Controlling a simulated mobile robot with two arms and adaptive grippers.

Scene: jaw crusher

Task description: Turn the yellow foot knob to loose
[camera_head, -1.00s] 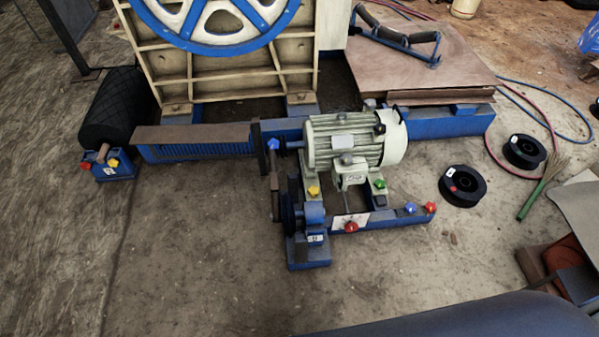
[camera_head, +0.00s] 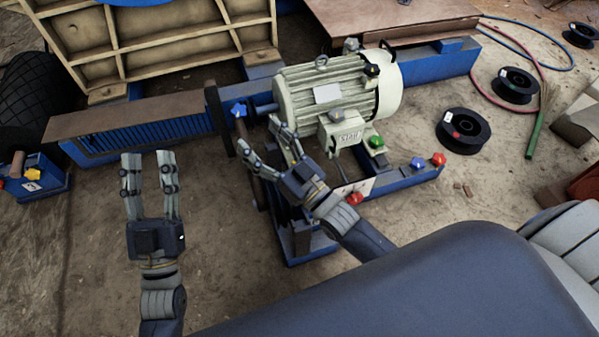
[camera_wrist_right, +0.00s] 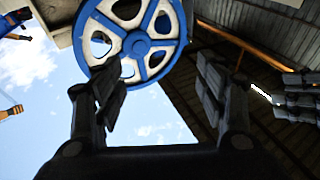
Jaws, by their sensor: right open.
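The yellow foot knob by the near-left foot of the grey-green motor (camera_head: 330,95) is hidden behind my right gripper in the head view. My right gripper (camera_head: 260,140) is open, its fingers in front of the motor's left end. It looks empty; contact with the knob cannot be told. The right wrist view shows its open fingers (camera_wrist_right: 165,80) against sky and a blue-and-white wheel (camera_wrist_right: 135,35), with no knob between them. My left gripper (camera_head: 149,160) is open and empty over the floor, left of the motor.
Other knobs stand near: blue (camera_head: 239,110), green (camera_head: 376,142) and red (camera_head: 355,198). A blue and a red knob sit on the rail's right end (camera_head: 428,174). Black spools (camera_head: 464,130) and hoses lie right. Bare floor (camera_head: 90,240) is at front left.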

